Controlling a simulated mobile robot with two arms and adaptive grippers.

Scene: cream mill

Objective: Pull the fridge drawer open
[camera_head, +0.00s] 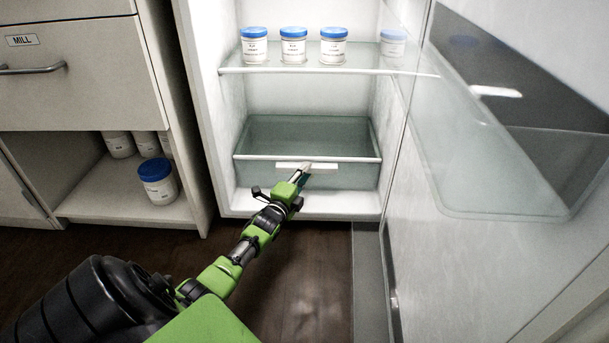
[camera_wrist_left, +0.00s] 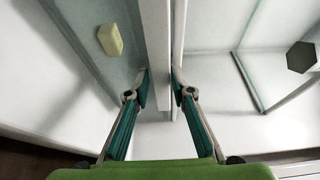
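The fridge drawer (camera_head: 350,175) is a greenish see-through bin at the bottom of the open fridge, with a pale top rim and a white handle (camera_head: 328,165) on its front. My left gripper (camera_head: 306,172) is at the middle of this handle. In the left wrist view its two fingers (camera_wrist_left: 160,82) slant inward and lie close on either side of a pale bar, which looks like the handle (camera_wrist_left: 157,35). The gripper looks shut on it, though the contact is small in both views. I see no clear gap between drawer and fridge. My right gripper is not in view.
Several blue-lidded jars (camera_head: 293,46) stand on the glass shelf (camera_head: 310,70) above. The open fridge door (camera_head: 480,250), with a clear bin, is at the right. A cabinet (camera_head: 85,95) marked MILL with jars below is at the left. The dark floor (camera_head: 305,275) before the fridge is clear.

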